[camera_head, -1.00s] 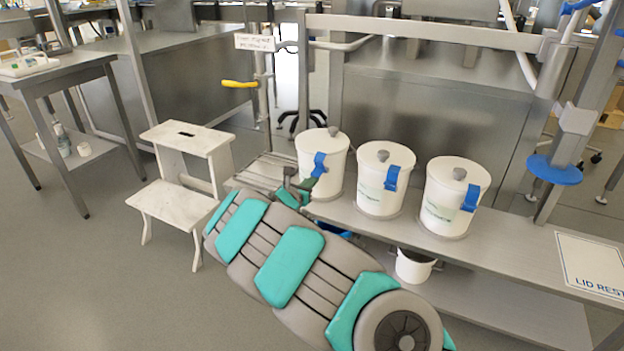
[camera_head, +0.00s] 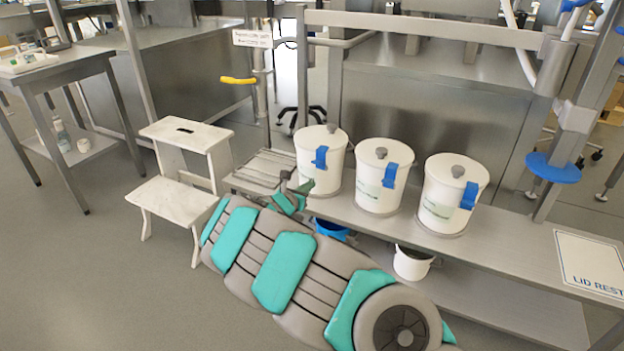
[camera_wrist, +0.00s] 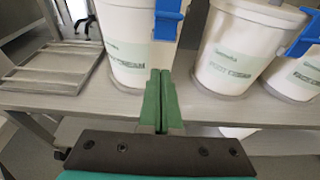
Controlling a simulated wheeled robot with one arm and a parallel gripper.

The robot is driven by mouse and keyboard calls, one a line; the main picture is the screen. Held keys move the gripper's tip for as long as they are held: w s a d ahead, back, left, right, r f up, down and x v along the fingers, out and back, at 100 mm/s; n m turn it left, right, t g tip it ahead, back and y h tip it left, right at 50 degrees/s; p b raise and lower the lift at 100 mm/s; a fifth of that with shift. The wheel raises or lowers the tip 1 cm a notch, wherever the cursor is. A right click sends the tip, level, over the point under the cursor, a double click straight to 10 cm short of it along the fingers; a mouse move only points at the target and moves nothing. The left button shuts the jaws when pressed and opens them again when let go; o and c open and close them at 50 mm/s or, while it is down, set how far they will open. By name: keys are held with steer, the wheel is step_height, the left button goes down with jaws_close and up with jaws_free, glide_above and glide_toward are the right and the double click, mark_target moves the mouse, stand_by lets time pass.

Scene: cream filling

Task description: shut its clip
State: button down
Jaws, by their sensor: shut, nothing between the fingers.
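Three white lidded tubs stand in a row on a metal bench: a left tub (camera_head: 335,180), a middle tub (camera_head: 375,200) and a right tub (camera_head: 440,212). Each has a blue clip at its front rim: left clip (camera_head: 320,157), middle clip (camera_head: 390,175), right clip (camera_head: 468,196). I cannot tell whether each clip is latched. My gripper (camera_head: 304,188) is at the left tub's lower front left. In the wrist view its green fingers (camera_wrist: 161,82) are together and empty, in front of the left tub (camera_wrist: 122,45), below its clip (camera_wrist: 167,20).
A slatted metal rack (camera_head: 262,170) lies left of the tubs. A white step stool (camera_head: 170,203) stands at the left. A "LID REST" sign (camera_head: 590,262) is on the bench's right end. A white bucket (camera_head: 412,264) and a blue container (camera_head: 332,230) are below the bench top.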

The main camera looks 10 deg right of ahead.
steer(key=s+a+r, duration=0.4)
steer(key=s+r, duration=0.2)
steer(key=shift+a+r, duration=0.3)
steer(key=shift+s, duration=0.1)
